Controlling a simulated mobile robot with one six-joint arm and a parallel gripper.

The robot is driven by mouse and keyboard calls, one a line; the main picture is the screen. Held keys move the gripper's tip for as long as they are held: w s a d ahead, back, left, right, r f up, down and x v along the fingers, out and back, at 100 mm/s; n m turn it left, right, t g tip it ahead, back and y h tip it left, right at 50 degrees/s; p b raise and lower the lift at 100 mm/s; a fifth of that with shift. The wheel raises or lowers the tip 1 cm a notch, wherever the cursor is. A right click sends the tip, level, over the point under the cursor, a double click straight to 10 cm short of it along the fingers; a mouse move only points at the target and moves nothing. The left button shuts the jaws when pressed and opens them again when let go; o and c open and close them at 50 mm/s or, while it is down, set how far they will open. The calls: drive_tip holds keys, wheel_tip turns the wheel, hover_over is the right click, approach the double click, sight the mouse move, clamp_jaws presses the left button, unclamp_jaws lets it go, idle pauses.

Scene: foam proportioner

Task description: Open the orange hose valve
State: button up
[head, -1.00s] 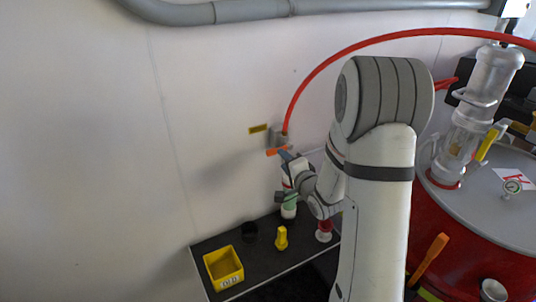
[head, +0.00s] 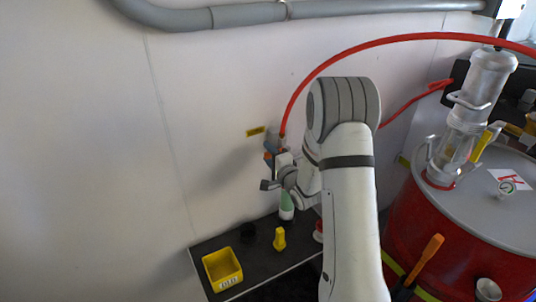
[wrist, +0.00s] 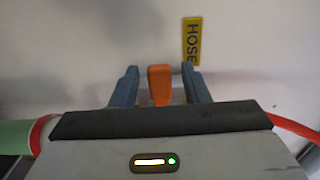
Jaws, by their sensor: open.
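The orange valve handle (wrist: 160,85) stands between my two blue fingers in the wrist view, with a gap on each side. My gripper (wrist: 160,72) is open around it and not closed on it. In the head view, my gripper (head: 271,151) is at the valve on the wall, at the lower end of the red hose (head: 318,71). There only a small orange bit of the handle (head: 267,157) shows; my gripper hides most of the valve.
A yellow HOSE label (wrist: 192,41) is on the wall beside the valve. Below is a dark shelf (head: 208,247) with a yellow bin (head: 222,268), a yellow object (head: 279,239) and a green-and-white bottle (head: 286,204). A red drum (head: 440,235) stands right.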

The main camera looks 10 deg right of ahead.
drive_tip(key=shift+c, duration=0.3)
clamp_jaws()
